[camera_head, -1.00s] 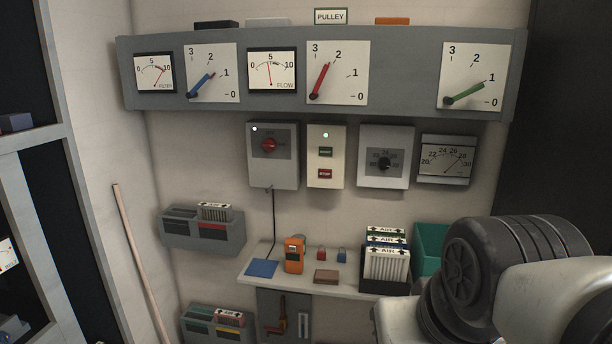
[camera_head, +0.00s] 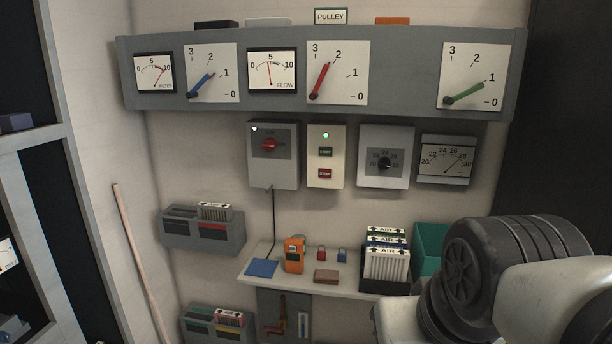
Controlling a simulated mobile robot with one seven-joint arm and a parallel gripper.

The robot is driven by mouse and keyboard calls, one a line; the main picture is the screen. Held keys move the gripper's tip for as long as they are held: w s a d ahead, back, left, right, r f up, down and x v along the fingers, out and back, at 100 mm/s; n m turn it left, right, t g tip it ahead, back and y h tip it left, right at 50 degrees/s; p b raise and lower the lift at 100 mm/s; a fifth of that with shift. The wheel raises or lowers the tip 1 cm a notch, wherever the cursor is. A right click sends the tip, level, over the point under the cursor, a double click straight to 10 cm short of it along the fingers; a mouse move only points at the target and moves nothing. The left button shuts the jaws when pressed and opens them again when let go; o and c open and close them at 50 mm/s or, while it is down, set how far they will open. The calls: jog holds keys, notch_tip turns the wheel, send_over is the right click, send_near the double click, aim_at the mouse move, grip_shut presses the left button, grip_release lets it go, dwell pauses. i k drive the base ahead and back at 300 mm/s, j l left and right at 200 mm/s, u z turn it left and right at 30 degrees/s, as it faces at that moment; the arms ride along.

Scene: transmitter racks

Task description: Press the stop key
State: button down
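The stop key (camera_head: 325,174) is a small red button with pale lettering on a cream control box (camera_head: 326,183) on the back wall. A dark green key (camera_head: 325,152) sits above it on the same box, and a green lamp (camera_head: 325,135) glows at the top. Nothing covers the stop key. My gripper does not show; only part of my arm, white and dark, fills the lower right, well apart from the box.
Below, a shelf (camera_head: 345,287) holds an orange device (camera_head: 294,255), padlocks and a rack of AIR filters (camera_head: 387,264). Gauges line the panel above.

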aim_at(324, 173)
jog(key=i+j+z, duration=0.2)
jog(key=i+j, duration=0.35)
jog(key=i, duration=0.3)
jog(key=i+j+z, duration=0.2)
jog(key=i+j, duration=0.45)
jog(key=i, duration=0.2)
